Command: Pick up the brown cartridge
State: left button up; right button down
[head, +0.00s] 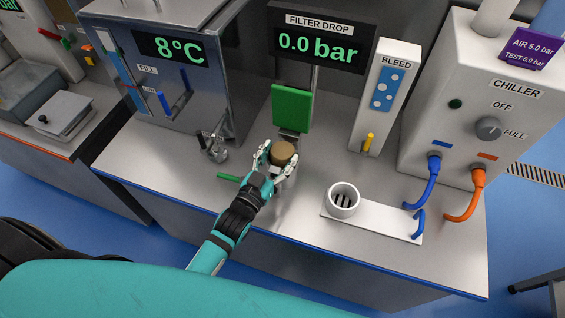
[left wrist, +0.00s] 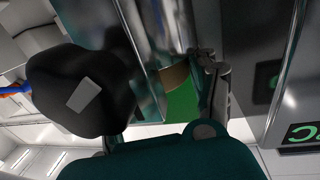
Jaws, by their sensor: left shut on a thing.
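The brown cartridge (head: 283,152) is a short round piece on the bench, below the green plate under the filter drop display. My left gripper (head: 277,157) is around it, with a finger on either side, shut on it. In the left wrist view a small part of the brown cartridge (left wrist: 174,78) shows beside a gripper finger (left wrist: 215,85); the rest is hidden. I cannot tell whether the cartridge touches the bench or its seat. My right gripper is not in view.
A green plate (head: 291,108) stands just behind the cartridge. A metal tap (head: 213,147) and a green handle (head: 228,177) are to the left.

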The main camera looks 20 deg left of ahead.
pick_arm(q)
jog(key=c, duration=0.9)
jog(key=shift+r, duration=0.2)
notch_tip(320, 180, up, 18)
jog(key=shift+f, duration=0.15)
